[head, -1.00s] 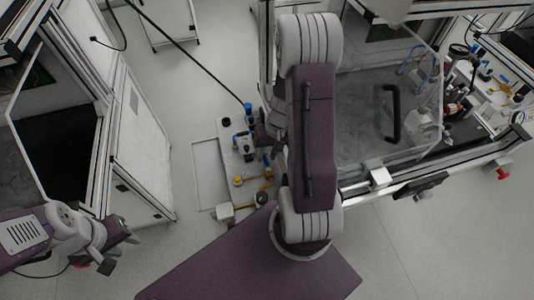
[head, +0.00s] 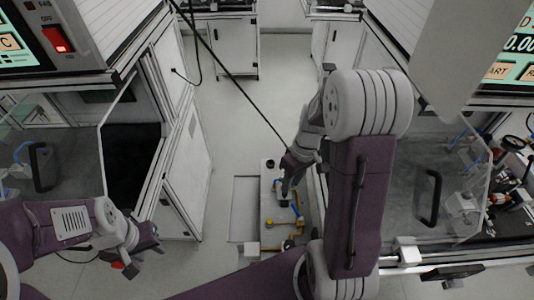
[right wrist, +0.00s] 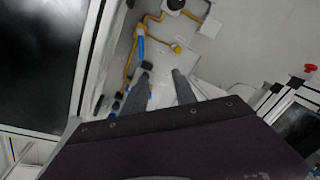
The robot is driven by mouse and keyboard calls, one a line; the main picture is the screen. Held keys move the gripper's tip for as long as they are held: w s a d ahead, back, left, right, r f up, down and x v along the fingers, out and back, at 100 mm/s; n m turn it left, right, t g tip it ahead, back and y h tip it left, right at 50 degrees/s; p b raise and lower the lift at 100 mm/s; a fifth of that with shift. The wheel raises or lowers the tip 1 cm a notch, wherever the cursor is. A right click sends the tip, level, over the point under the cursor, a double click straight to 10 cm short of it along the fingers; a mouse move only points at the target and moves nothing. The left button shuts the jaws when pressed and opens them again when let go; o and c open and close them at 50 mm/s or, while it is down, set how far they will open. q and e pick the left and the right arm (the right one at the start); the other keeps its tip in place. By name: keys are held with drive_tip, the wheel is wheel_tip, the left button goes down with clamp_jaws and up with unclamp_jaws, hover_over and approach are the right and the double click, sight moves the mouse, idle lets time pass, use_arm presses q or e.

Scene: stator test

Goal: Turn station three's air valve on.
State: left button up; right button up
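A pale panel (head: 268,222) carrying the air fittings lies low, near the floor, in the middle of the head view. Yellow pipes (right wrist: 130,62) and a blue handle-like part (right wrist: 140,46) on it show in the right wrist view. My right gripper (head: 285,192) reaches over the panel and hides part of its fittings. In the right wrist view its two grey fingers (right wrist: 162,72) are apart with nothing clearly between them; the blue part lies beyond the left finger. I cannot tell whether it touches anything. My left gripper (head: 142,250) hangs at lower left, away from the panel; its opening is unclear.
A white cabinet (head: 185,165) stands left of the panel, and a clear-doored enclosure (head: 455,195) with a black handle stands to the right. A black cable (head: 235,80) runs down toward the panel. Grey floor between the cabinets is open behind the panel.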

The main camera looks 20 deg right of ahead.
drive_tip(key=s+a+r+m+t+h+p, duration=0.1)
drive_tip(key=s+a+r+m+h+p, duration=0.15)
drive_tip(key=s+a+r+p, duration=0.55)
drive_tip(key=w+r+n+y+b, duration=0.1)
drive_tip(key=w+r+n, duration=0.4)
drive_tip(key=w+n, duration=0.3)
drive_tip(key=shift+w+r+n, duration=0.15)
drive_tip(key=shift+n, duration=0.8)
drive_tip(key=shift+y, duration=0.25)
